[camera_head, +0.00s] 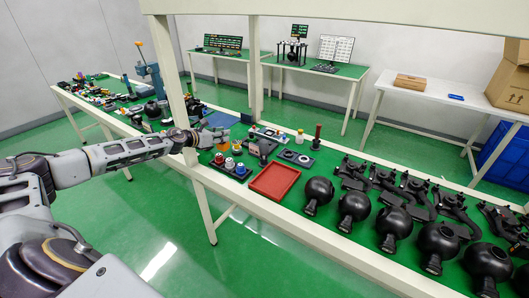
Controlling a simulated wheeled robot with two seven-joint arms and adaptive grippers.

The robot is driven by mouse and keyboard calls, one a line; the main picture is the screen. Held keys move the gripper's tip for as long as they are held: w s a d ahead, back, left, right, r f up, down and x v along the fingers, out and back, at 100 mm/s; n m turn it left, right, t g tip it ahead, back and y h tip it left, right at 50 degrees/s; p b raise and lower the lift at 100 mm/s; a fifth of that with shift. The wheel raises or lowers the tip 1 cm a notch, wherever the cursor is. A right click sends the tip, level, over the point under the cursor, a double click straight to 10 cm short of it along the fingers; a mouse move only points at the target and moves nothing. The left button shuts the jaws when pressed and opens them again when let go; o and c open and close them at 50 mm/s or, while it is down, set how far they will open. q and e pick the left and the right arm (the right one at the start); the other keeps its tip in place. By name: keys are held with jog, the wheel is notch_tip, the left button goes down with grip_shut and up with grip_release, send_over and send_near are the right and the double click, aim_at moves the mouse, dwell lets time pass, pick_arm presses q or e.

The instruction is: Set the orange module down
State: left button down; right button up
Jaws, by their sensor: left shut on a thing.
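My left gripper (214,139) is over the green bench, behind the near edge and to the left of the red tray. It is shut on the small orange module (223,146), which shows only partly at the fingertips. At this size I cannot tell whether the module touches anything below it. My right gripper is not in view.
A shallow red tray (273,181) lies empty on the bench (262,213). A dark holder with several coloured round parts (230,168) stands close in front of my left gripper. Several black round parts (353,206) and black arm-like parts fill the bench's right side.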

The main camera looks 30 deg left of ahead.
aim_at(219, 146)
pick_arm(q)
jog(key=shift+f+b, duration=2.2)
jog(key=shift+f, duration=0.25)
jog(key=shift+f+b, duration=0.5)
